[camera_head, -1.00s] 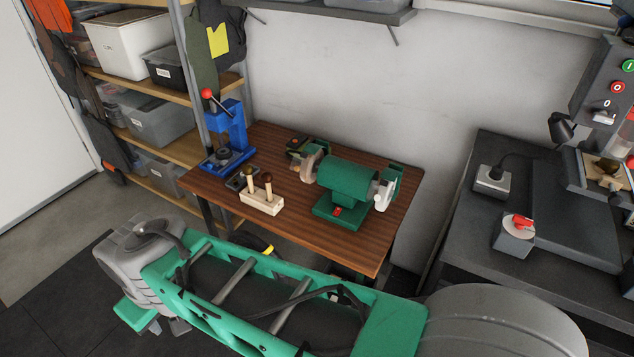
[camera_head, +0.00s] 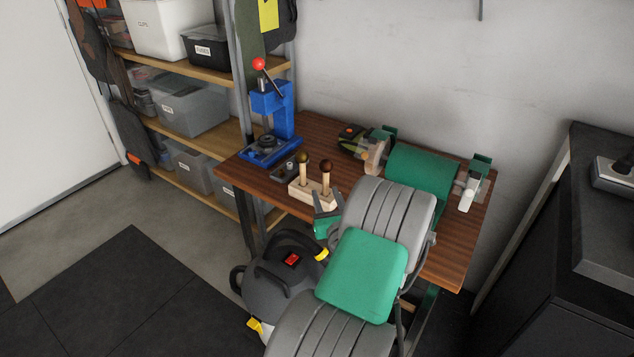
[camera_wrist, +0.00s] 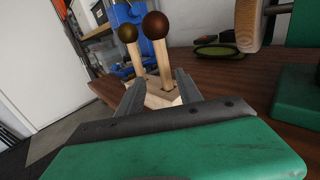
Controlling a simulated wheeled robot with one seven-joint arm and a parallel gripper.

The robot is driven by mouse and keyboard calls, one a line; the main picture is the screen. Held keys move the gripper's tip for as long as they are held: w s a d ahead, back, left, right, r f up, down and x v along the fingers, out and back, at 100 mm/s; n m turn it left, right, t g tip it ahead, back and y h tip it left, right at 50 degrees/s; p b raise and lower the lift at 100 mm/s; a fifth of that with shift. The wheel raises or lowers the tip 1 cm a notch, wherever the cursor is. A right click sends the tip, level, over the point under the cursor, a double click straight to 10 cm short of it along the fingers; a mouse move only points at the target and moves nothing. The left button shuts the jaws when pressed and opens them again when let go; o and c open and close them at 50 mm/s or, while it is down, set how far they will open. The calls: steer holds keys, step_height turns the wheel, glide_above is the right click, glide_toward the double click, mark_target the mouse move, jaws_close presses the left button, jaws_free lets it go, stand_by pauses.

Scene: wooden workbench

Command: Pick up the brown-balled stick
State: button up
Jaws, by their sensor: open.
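The brown-balled stick (camera_head: 326,169) stands upright in a pale wooden block (camera_head: 310,192) near the front edge of the workbench. A second stick with an olive ball (camera_head: 303,159) stands in the same block, to its left. In the wrist view the brown ball (camera_wrist: 155,25) is nearer, with its pale stick (camera_wrist: 162,60) running down to the block; the olive ball (camera_wrist: 127,33) is just left. My gripper (camera_wrist: 160,78) is open and empty, its fingers pointing at the block with the brown-balled stick's lower part between their directions. In the head view my arm partly covers the gripper.
A blue press (camera_head: 273,115) with a red knob stands behind left of the block. A green bench grinder (camera_head: 420,170) stands to the right, partly hidden by my arm. A black vacuum (camera_head: 285,265) is on the floor below the bench's front edge.

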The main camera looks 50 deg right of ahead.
mark_target(324, 179)
steer(key=shift+m+h, duration=0.3)
steer(key=x, duration=0.7)
steer(key=shift+d+f, duration=0.1)
steer(key=shift+d, duration=0.5)
jaws_close()
